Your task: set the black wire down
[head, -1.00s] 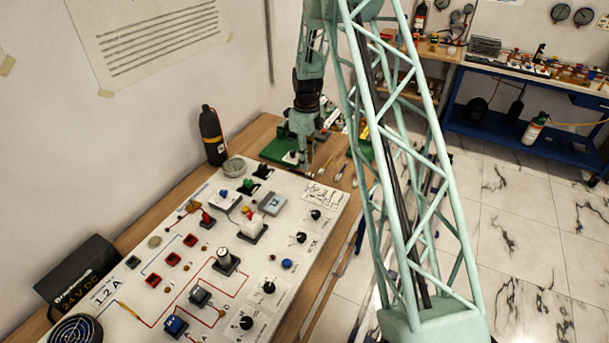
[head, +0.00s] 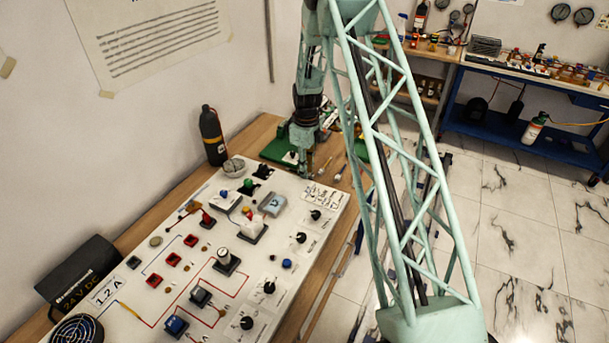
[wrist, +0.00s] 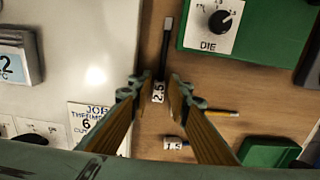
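The black wire (wrist: 165,48) shows in the wrist view as a dark strip with a pale far end and a white 2.5 tag (wrist: 158,92). It appears to lie on the wooden bench strip, between the white panel and the green DIE unit; its exact height is hard to tell. My gripper (wrist: 160,80) is over it, one finger on each side of the tag. Gaps show between the fingers and the tag, so the gripper looks open. In the head view my gripper (head: 305,174) is low at the panel's far edge; the wire is not clear there.
The white panel (wrist: 85,45) lies to the left in the wrist view, the green DIE unit (wrist: 210,35) to the right. A yellow wire (wrist: 222,113) and a 1.5 tag (wrist: 173,144) lie close by. A dark bottle (head: 212,135) stands by the wall.

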